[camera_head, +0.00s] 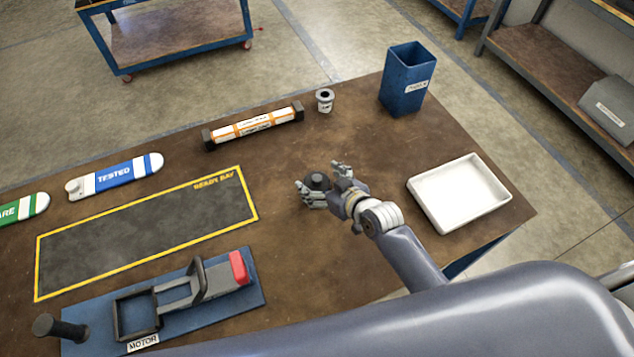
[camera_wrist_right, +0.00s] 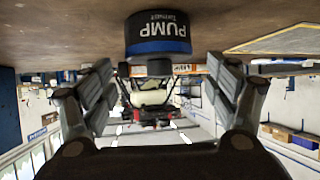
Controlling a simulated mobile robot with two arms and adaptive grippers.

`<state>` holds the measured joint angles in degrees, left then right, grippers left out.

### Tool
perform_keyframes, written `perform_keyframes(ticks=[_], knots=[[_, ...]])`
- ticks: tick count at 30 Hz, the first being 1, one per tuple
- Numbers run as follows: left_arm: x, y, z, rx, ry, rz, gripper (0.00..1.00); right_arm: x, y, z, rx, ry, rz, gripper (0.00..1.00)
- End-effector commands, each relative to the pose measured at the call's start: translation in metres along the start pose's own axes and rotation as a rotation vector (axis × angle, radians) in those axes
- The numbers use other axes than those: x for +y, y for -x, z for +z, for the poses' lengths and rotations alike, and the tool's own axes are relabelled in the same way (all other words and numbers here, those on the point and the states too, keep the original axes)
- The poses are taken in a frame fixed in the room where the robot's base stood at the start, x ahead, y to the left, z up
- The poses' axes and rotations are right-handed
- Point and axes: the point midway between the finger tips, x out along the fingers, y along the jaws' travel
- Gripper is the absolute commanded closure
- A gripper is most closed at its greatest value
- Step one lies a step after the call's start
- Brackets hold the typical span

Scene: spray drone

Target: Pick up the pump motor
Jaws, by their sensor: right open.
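The pump motor (camera_head: 318,182) is a short dark cylinder standing on the brown workbench. In the right wrist view, which shows the scene upside down, the pump motor (camera_wrist_right: 158,33) has a blue band and white "PUMP" lettering. My right gripper (camera_head: 320,176) is open low over the bench, with its fingers on either side of the motor. In the wrist view the motor sits ahead of the open fingers of the right gripper (camera_wrist_right: 158,66), roughly centred between them. I cannot tell whether either finger touches it. My left gripper is not in view.
A white tray (camera_head: 416,187) lies to the right and a blue bin (camera_head: 405,90) stands behind. The yellow-edged mat (camera_head: 140,237) and blue motor fixture (camera_head: 250,290) lie left.

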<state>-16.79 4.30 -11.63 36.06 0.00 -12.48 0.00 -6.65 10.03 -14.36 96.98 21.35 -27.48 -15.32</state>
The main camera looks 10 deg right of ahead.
Motion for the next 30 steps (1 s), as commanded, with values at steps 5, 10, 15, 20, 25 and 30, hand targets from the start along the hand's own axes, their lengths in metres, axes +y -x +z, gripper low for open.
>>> perform_keyframes(ticks=[5,10,15,20,25,30], knots=[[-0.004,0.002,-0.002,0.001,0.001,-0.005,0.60,0.001,-0.017,-0.001,0.001,-0.001,0.000,0.19],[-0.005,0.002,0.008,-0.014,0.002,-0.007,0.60,0.000,-0.020,0.000,0.000,0.000,0.000,0.19],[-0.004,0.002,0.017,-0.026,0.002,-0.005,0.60,0.000,-0.020,0.000,0.000,-0.001,0.000,0.26],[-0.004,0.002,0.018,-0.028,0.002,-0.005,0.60,0.000,-0.020,0.000,0.000,-0.001,0.000,0.62],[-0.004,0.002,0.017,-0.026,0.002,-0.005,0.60,0.001,-0.020,-0.003,0.005,0.000,0.001,0.86],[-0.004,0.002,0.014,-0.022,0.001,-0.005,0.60,0.001,-0.020,-0.002,0.005,0.000,0.001,0.86]])
